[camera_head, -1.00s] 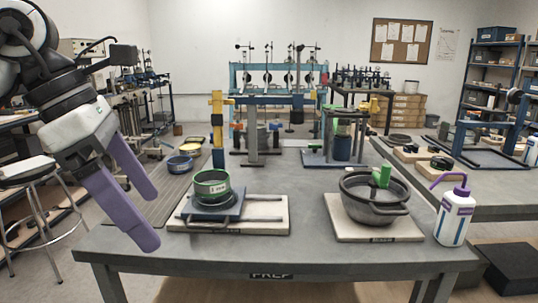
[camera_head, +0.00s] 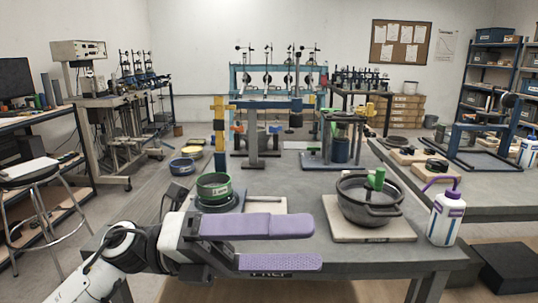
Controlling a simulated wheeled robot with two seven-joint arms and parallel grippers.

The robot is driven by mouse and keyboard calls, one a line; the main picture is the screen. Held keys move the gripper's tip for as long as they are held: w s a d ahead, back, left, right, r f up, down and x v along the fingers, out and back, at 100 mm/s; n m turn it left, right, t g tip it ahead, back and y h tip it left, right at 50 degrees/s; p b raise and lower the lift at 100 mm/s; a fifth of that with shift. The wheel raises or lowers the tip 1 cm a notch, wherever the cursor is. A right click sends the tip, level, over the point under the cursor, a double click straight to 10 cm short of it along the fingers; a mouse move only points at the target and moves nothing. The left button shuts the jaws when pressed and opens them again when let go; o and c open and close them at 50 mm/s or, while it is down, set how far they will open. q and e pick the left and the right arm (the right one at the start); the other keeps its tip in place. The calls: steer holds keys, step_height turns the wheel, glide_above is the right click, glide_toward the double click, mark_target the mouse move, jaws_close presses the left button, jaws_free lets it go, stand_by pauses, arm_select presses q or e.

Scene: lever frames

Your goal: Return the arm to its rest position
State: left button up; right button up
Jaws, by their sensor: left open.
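My left gripper (camera_head: 300,244) comes in from the lower left and points to the right, low over the front edge of the work table (camera_head: 412,266). Its two purple fingers are spread apart with nothing between them. It hides much of the board and blue plate under the green-rimmed pot (camera_head: 214,187). A dark grey bowl (camera_head: 367,212) with a green upright handle sits on a pale board (camera_head: 345,236), to the right of the fingertips and apart from them. My right gripper is not in view.
A white bottle with a purple nozzle (camera_head: 446,217) stands at the table's right. A blue-and-yellow frame (camera_head: 220,130) stands behind the pot. A stool (camera_head: 28,178) is at far left.

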arm_select(q)
steer(key=w+a+f+n+t+y+p, duration=0.1)
steer(key=w+a+f+n+t+y, duration=0.25)
steer(key=f+n+t, duration=0.55)
steer(key=w+a+f+n+t+y, duration=0.25)
steer(key=a+f+n+t, duration=0.2)
steer(key=n, duration=0.85)
steer(key=w+a+f+n+t+y+p, duration=0.1)
steer(key=w+a+f+n+t+y, duration=0.25)
steer(key=f+n+t, duration=0.5)
steer(key=s+a+f+n+g+y, duration=0.3)
steer(key=s+f+n+g, duration=0.2)
steer(key=s+f, duration=0.5)
steer(key=s+a+f+n+g+y, duration=0.4)
steer(key=s+f, duration=0.7)
steer(key=f, duration=0.3)
steer(key=shift+s+n+g+p, duration=0.4)
steer(key=shift+n+g, duration=0.3)
steer(key=shift+n, duration=0.55)
